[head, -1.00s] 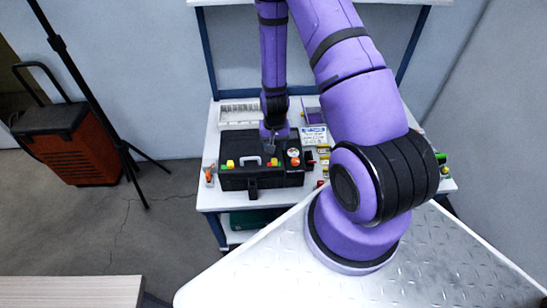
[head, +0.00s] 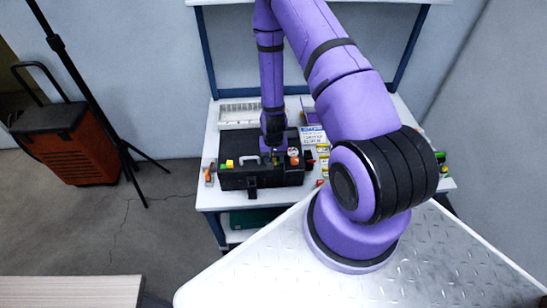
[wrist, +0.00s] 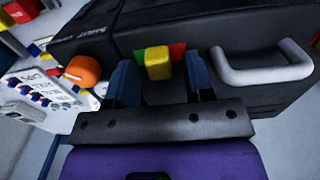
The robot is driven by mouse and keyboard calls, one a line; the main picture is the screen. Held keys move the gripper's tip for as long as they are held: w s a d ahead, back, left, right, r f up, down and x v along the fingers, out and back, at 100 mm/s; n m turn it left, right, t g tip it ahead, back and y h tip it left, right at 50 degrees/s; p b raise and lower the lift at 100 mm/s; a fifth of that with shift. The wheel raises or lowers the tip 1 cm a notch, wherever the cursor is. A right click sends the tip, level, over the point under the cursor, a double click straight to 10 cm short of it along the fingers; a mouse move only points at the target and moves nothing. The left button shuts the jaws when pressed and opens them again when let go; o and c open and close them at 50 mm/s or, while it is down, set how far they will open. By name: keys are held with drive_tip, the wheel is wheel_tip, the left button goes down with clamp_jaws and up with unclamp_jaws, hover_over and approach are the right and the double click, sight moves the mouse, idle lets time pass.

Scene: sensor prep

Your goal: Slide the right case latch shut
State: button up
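The black case (head: 232,182) stands on the workbench, with a grey carry handle (head: 249,160) on its front edge. The right latch is a yellow block (wrist: 157,62) between a green and a red patch in the wrist view. My gripper (wrist: 158,68) has its two blue fingers on either side of this latch, with a gap still visible on the right. It looks open around the latch rather than clamped. In the head view my gripper (head: 275,150) is over the right part of the case and largely hides the latch. The left latch (head: 229,163) shows yellow.
An orange-topped item (wrist: 82,72) is beside the case, near one finger. The handle (wrist: 265,68) stands up on the finger's other side. A white rack (head: 239,113) is behind the case. Small coloured items lie to its right.

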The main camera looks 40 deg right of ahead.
clamp_jaws()
drive_tip(key=shift+w+a, duration=0.5)
drive_tip(key=shift+a, duration=0.2)
drive_tip(key=shift+o, duration=0.5)
unclamp_jaws()
